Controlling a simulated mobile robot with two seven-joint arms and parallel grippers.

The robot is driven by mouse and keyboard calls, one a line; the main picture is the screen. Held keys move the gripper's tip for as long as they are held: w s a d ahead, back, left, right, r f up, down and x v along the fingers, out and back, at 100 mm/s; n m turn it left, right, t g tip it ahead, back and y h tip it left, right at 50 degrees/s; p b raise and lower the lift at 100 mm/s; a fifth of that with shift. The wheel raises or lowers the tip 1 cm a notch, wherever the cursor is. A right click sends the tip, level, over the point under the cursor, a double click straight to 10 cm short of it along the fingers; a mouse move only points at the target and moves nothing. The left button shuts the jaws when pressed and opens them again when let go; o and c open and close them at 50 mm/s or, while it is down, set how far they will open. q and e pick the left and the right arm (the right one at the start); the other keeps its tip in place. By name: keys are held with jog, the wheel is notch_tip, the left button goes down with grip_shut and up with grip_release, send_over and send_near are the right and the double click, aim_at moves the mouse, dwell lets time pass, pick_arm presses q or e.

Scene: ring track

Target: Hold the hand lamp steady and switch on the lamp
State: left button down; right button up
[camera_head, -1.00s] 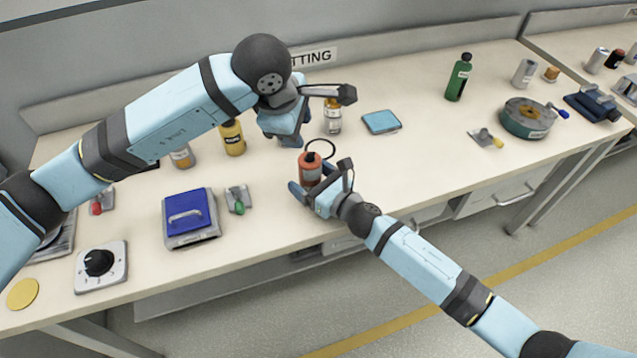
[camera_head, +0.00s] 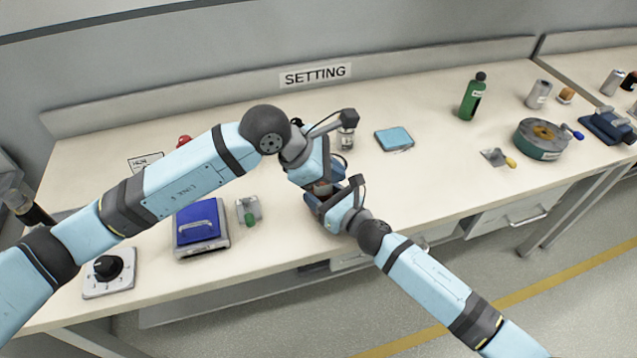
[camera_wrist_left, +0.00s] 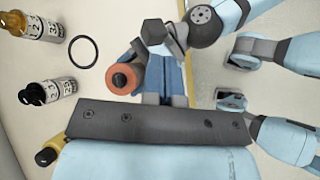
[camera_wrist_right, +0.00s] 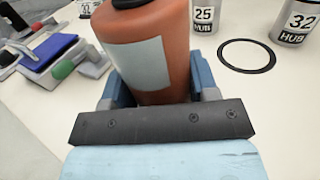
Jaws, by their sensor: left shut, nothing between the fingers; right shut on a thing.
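The hand lamp (camera_wrist_right: 152,55) is an orange-red cylinder with a pale label and a dark top, upright in the right wrist view. My right gripper (camera_wrist_right: 160,88) is shut around its lower body. In the left wrist view the lamp (camera_wrist_left: 131,73) shows from above, with a dark round piece in its top. My left gripper (camera_wrist_left: 168,75) is shut and empty, close beside the lamp's top in that view; I cannot tell whether it touches. In the head view the left gripper (camera_head: 317,180) and right gripper (camera_head: 316,203) hide most of the lamp.
A blue-lidded box (camera_head: 198,222), a green-tipped lever (camera_head: 249,211) and a dial (camera_head: 108,272) stand to the left. A black ring (camera_wrist_right: 223,55) lies behind the lamp near labelled bottles.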

pick_arm(q)
jog(key=s+a+f+n+t+h, duration=0.1)
jog(key=s+a+f+n+t, duration=0.2)
jog(key=n+t, duration=0.5)
jog(key=s+a+f+n+t+h, duration=0.1)
jog(key=s+a+f+n+t, duration=0.2)
jog(key=n, duration=1.5)
jog(key=s+f+t, duration=0.3)
jog(key=f+t, duration=0.1)
jog(key=t, duration=0.1)
jog(key=shift+s+a+f+n+t, duration=0.2)
jog(key=shift+a+f+n+t, duration=0.1)
jog(key=shift+n, duration=0.1)
jog(key=shift+r, duration=0.1)
jog(key=w+a+x, duration=0.1)
jog(key=a+x, duration=0.1)
jog(key=x, duration=1.1)
jog(key=shift+r, duration=0.4)
